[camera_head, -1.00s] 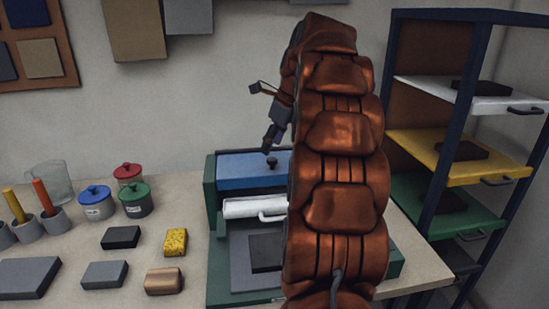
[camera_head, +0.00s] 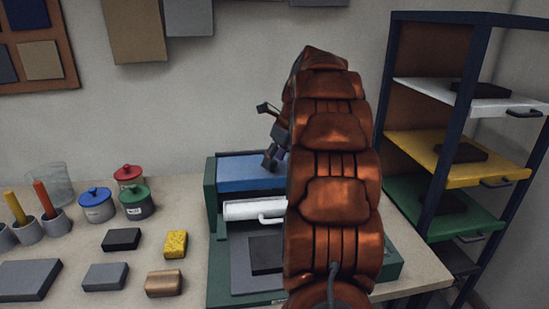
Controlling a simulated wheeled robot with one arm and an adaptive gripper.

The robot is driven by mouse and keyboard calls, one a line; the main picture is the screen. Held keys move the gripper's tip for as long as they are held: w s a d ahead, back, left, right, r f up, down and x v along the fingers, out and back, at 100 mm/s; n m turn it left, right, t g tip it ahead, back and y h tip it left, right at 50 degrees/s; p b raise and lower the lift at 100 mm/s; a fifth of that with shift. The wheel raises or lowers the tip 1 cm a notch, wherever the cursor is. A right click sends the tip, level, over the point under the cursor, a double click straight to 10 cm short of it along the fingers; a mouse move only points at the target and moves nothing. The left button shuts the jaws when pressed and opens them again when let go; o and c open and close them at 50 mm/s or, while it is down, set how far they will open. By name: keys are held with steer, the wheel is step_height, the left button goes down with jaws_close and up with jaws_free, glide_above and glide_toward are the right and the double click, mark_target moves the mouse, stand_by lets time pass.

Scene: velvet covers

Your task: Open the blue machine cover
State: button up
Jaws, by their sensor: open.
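The blue machine cover (camera_head: 243,173) lies flat and closed on top of the green machine (camera_head: 211,215). Its right part is hidden behind my copper-coloured arm. My gripper (camera_head: 270,163) is open and low over the back middle of the cover, beside my arm. The dark knob on the cover is now hidden behind the gripper fingers. I cannot tell whether the fingers touch the knob or stand around it. Below the cover, the machine has a white roller (camera_head: 252,209) with a white handle, and a grey bed with a dark plate (camera_head: 265,254) on it.
Left on the table are jars with blue (camera_head: 97,203), green (camera_head: 135,200) and red lids, a yellow sponge (camera_head: 176,243) and several blocks. A dark blue rack (camera_head: 440,150) with white, yellow and green shelves stands close on the right. The wall is behind.

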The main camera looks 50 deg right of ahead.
steer(key=shift+w+f, duration=0.1)
steer(key=shift+f, duration=0.15)
steer(key=shift+c, duration=0.4)
jaws_close()
steer(key=shift+d, duration=0.1)
